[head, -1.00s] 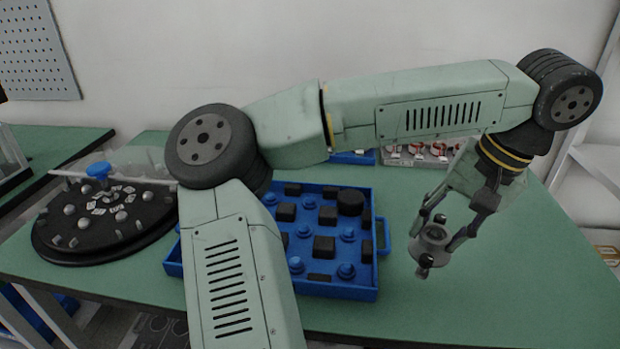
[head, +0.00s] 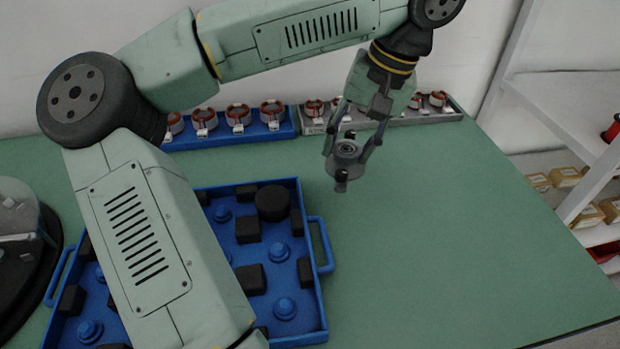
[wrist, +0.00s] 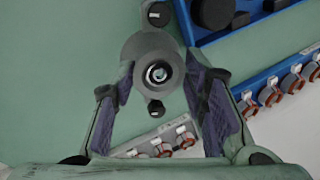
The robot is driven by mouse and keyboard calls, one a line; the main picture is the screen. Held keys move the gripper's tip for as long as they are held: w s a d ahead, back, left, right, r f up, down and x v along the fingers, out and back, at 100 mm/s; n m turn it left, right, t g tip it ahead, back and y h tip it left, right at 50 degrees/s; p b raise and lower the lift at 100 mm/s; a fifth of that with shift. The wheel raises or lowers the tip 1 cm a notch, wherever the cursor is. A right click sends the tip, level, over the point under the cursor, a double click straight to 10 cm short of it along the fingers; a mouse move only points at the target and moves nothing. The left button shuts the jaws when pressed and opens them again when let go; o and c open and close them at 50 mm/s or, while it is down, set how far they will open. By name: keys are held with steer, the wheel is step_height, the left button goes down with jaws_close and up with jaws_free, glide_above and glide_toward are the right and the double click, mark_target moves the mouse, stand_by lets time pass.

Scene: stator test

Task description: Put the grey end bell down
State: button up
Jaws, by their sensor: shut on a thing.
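The grey end bell (head: 346,152) is a round grey piece with a bearing-like centre and dark lugs. My gripper (head: 352,150) is shut on it and holds it in the air over the green table, right of the blue tray. In the wrist view the end bell (wrist: 153,72) sits between the two fingers of my gripper (wrist: 158,85), its centre hole facing the camera. One dark lug sticks out at the top and another at the bottom.
The green table (head: 450,230) is bare to the right and front. A blue tray (head: 322,318) with black blocks and blue pegs lies left. A blue rack (head: 240,139) and a grey rack (head: 437,117) hold stators at the back. White shelves (head: 560,95) stand right.

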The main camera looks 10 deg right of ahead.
step_height(320, 180, down, 10)
steer(key=shift+r+p, duration=0.15)
steer(key=shift+p, duration=0.25)
steer(key=o, duration=1.3)
steer(key=shift+r, duration=0.1)
steer(key=v, duration=1.2)
steer(key=shift+s, duration=0.1)
